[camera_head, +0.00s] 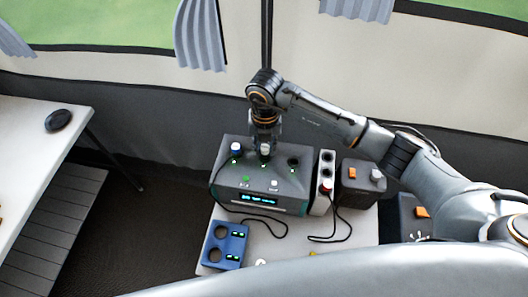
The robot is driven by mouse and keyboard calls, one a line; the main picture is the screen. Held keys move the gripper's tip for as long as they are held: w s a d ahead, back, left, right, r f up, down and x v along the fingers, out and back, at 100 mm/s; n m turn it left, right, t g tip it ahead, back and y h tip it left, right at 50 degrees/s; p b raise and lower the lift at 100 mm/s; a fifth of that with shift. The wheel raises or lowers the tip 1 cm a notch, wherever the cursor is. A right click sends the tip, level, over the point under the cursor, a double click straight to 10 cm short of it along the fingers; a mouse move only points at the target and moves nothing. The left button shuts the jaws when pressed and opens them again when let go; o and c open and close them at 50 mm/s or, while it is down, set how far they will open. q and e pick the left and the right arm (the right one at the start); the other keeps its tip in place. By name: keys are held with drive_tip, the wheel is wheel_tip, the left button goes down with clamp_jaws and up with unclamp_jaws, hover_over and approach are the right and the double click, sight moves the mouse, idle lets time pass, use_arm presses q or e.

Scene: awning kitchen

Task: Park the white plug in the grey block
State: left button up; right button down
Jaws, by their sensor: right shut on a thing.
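My right gripper (265,133) points down over the dark grey device and is shut on a white plug (265,149). The plug is at the middle socket of the device's top; I cannot tell whether it is seated or just above it. A dark grey block (350,198) with an orange part and a light grey knob-like part on top stands at the right of the table; I cannot tell for sure that it is the task's grey block. My left gripper is not in view.
A blue two-hole block (224,246) is in front. Black cables lie on the white table (290,246).

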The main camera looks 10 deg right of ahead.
sight(265, 147)
drive_tip(key=shift+r+p, duration=1.2)
drive_tip(key=shift+r, duration=0.7)
